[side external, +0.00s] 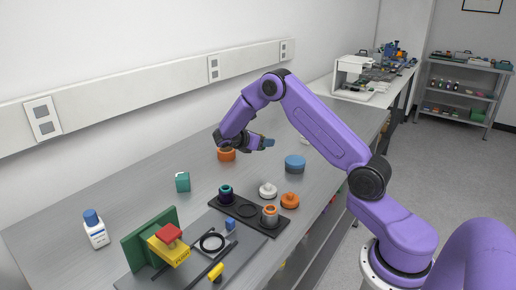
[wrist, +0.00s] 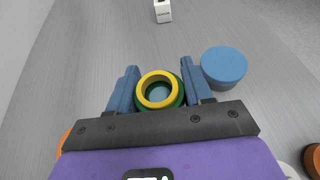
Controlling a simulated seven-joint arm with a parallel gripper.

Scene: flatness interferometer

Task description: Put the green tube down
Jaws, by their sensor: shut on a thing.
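The green tube (wrist: 178,99) shows in the wrist view as a green ring, seen from above, with a yellow ring (wrist: 145,101) at its top and an open middle. My gripper (wrist: 160,88) has its two blue fingers on either side of the tube, shut on it. In the side external view my gripper (side external: 262,143) is over the back middle of the bench, close to an orange round piece (side external: 227,155). The tube cannot be made out there, hidden by my gripper. I cannot tell whether its base touches the bench.
A blue round piece (side external: 295,162) stands right of my gripper. Nearer are a white knobbed piece (side external: 268,190), an orange knobbed piece (side external: 290,200) and a black holder (side external: 247,211) with two cups. Bare bench (side external: 330,125) lies behind.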

